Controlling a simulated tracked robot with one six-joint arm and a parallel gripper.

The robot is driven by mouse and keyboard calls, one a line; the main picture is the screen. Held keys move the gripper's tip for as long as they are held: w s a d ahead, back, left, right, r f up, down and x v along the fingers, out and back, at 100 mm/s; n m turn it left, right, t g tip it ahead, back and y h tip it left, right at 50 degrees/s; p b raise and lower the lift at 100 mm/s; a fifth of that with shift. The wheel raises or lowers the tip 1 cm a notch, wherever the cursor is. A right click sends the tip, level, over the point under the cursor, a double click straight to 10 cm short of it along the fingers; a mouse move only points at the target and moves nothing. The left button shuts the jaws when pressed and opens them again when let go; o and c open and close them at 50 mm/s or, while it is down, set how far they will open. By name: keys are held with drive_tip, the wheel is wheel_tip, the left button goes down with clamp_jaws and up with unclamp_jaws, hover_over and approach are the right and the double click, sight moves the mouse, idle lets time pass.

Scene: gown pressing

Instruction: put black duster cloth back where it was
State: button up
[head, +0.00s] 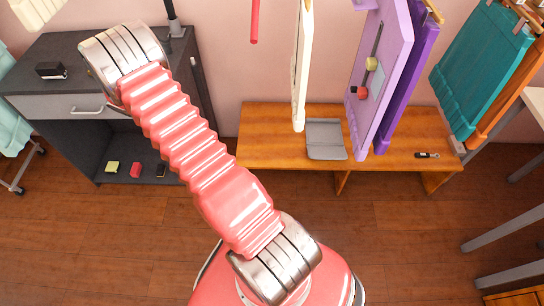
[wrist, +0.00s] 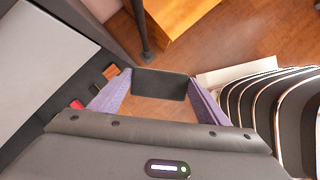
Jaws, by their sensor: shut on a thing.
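My gripper (wrist: 160,92) shows only in the wrist view, with its two purple fingers shut on a dark, flat, rectangular thing. It looks like the black duster cloth (wrist: 160,84), held by its two sides with its broad face towards the camera. The wooden floor shows beneath it. In the head view my gripper and the held cloth are out of sight.
A dark desk (head: 30,75) stands at the left with a small black object (head: 50,70) on top. Its low shelf holds yellow-green (head: 112,167), red (head: 136,169) and dark (head: 160,170) pieces. A wooden bench (head: 270,125) bears a grey tray (head: 325,139). Boards hang above it.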

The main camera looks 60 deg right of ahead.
drive_tip(key=s+d+f+n, duration=0.1)
drive_tip(key=s+d+f, duration=0.3)
drive_tip(key=d+f, duration=0.35)
drive_tip(key=s+d+f+n, duration=0.1)
drive_tip(key=s+d+f, duration=0.3)
drive_tip(key=d+f, duration=0.3)
drive_tip(key=s+d+f+n+t, duration=0.1)
drive_tip(key=s+d+f, duration=0.2)
drive_tip(key=s+d, duration=0.5)
drive_tip(key=s+d+f+n+t, duration=0.1)
drive_tip(key=s+d+f, duration=0.3)
drive_tip(key=s+d, duration=0.4)
drive_tip(key=s+n, duration=0.1)
drive_tip(key=s, duration=0.3)
drive_tip(key=shift+h, duration=0.3)
drive_tip(key=shift+f, duration=2.85)
drive_tip(key=shift+f, duration=2.1)
drive_tip(key=shift+f, duration=0.1)
